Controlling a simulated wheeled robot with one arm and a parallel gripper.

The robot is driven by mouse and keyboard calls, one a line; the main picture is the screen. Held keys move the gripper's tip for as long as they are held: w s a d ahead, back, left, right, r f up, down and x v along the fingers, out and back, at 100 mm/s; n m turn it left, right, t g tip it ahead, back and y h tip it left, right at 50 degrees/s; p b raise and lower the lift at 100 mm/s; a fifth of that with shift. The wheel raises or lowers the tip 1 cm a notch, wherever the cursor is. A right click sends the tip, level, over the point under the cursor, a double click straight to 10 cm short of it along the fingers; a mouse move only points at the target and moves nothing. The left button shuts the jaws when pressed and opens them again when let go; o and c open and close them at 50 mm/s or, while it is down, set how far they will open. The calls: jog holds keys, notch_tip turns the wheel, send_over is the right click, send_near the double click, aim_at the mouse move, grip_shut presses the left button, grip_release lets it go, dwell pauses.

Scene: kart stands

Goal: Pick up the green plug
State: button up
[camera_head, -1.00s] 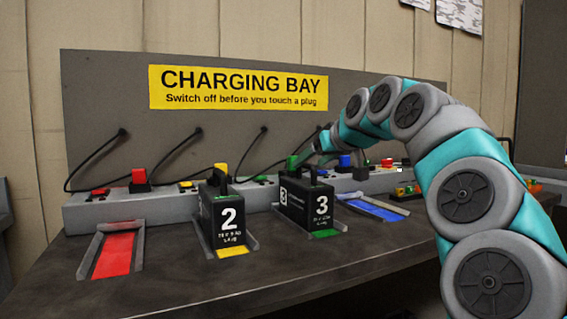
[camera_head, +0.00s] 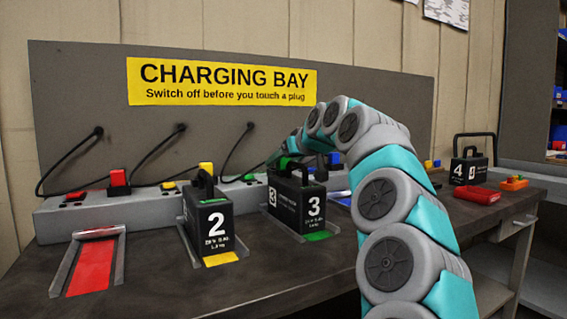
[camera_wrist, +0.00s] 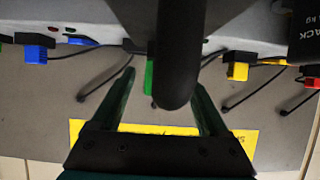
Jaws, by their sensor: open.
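The green plug (camera_head: 283,163) stands on the grey socket strip behind black battery pack 3 (camera_head: 312,207). In the wrist view the green plug (camera_wrist: 149,76) lies between my open fingers, partly covered by a dark rounded bar that looks like a pack handle. My gripper (camera_wrist: 164,78) is open and reaches toward the strip; I cannot tell its height above the plug. In the head view my arm and pack 3 hide most of the gripper, and only a dark green part shows near the plug.
A red plug (camera_head: 118,178), a yellow plug (camera_head: 206,168) and a blue plug (camera_head: 334,158) stand along the strip, with black cables. Pack 2 (camera_head: 215,228) stands to the left of pack 3. Pack 4 (camera_head: 468,168) and a red tray (camera_head: 477,195) are at the right. The red bay (camera_head: 92,268) is empty.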

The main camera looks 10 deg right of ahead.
jog(key=shift+w+f, duration=0.15)
jog(key=shift+w, duration=0.1)
grip_shut()
dwell(0.4)
